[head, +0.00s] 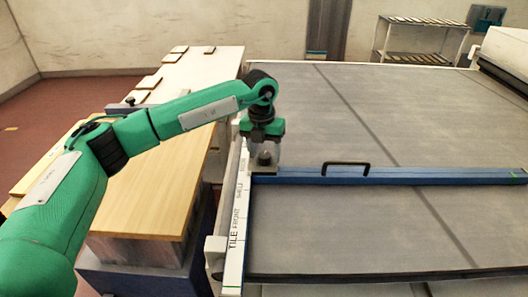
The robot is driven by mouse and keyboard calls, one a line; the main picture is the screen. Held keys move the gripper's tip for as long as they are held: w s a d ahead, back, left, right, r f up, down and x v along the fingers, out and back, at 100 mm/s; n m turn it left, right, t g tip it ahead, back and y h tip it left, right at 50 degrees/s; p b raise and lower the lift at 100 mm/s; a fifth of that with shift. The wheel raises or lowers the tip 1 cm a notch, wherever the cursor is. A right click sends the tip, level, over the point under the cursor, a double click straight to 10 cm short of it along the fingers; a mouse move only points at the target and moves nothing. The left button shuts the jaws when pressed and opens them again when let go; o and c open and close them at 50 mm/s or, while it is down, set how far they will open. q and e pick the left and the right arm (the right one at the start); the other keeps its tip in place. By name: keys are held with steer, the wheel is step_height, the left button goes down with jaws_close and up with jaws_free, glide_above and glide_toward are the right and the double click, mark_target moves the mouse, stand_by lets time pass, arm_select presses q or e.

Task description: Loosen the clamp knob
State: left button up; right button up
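My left gripper (265,146) points down over the left end of a blue bar (430,176). Its fingers are on either side of a small dark clamp knob (264,158). Whether the fingers touch the knob cannot be made out at this size. The knob sits on a grey clamp block (263,171) beside the white rail (238,205), which is marked TILE FRONT. The blue bar lies across the grey table and carries a black handle (345,164). My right gripper is not in the picture.
The large grey table (350,235) is mostly clear on both sides of the bar. A wooden bench (150,205) and a pale table (215,62) with several flat tiles stand at the left. A rack (420,40) stands at the back right.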

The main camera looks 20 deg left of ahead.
mark_target(264, 155)
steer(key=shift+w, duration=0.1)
arm_select(q)
step_height(264, 155, up, 3)
steer(key=shift+a+r+b, duration=0.1)
steer(key=shift+b, duration=0.2)
step_height(264, 155, up, 10)
steer(key=b, duration=0.1)
steer(key=shift+a+r, duration=0.25)
steer(key=shift+a, duration=0.05)
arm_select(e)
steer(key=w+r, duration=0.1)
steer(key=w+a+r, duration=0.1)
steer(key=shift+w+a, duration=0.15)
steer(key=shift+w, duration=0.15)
